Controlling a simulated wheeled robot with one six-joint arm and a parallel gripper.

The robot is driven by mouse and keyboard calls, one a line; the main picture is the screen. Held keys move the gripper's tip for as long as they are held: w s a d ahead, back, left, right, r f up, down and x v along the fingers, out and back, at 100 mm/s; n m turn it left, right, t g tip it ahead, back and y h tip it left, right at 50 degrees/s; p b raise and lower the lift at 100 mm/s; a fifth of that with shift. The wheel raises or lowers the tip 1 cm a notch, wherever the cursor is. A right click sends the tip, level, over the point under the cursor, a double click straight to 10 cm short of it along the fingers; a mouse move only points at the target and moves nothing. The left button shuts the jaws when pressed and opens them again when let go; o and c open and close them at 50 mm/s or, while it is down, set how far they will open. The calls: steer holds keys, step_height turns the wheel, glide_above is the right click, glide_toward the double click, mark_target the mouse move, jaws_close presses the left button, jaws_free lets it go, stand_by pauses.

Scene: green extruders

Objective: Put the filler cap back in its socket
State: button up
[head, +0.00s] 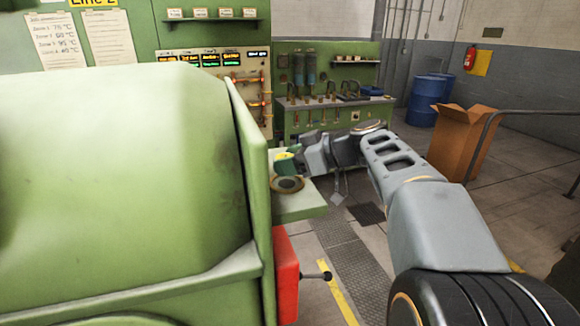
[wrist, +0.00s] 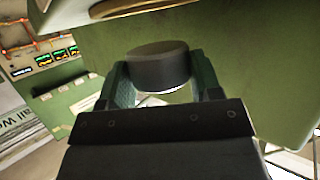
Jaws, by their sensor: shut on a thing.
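The filler cap, a dark round cap (wrist: 158,65), sits between the two green fingers of my gripper (wrist: 160,85) in the wrist view. My gripper is shut on it. In the head view my gripper (head: 290,163) is over the far part of a green ledge, and the cap is hard to make out there. The socket, a round dark opening with a tan rim (head: 287,184), is on the ledge just nearer than my gripper. A brownish curved rim (wrist: 122,8) shows at the top edge of the wrist view, apart from the cap; it looks like the socket.
A large green machine housing (head: 120,170) fills the left, with the green ledge (head: 300,208) on its side. A red box with a black-knobbed lever (head: 287,275) is below the ledge. A green workbench (head: 325,110), cardboard box (head: 462,140) and blue barrels (head: 425,100) stand behind.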

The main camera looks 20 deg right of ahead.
steer(key=shift+f, duration=0.95)
steer(key=shift+f+b, duration=0.65)
steer(key=shift+b, duration=0.35)
steer(key=o, duration=1)
steer(key=shift+s, duration=0.1)
steer(key=shift+r+p, duration=0.7)
steer(key=shift+p, duration=0.3)
steer(key=shift+o, duration=0.4)
steer(key=b+v, duration=0.1)
steer(key=v, duration=1.1)
steer(key=shift+f, duration=0.1)
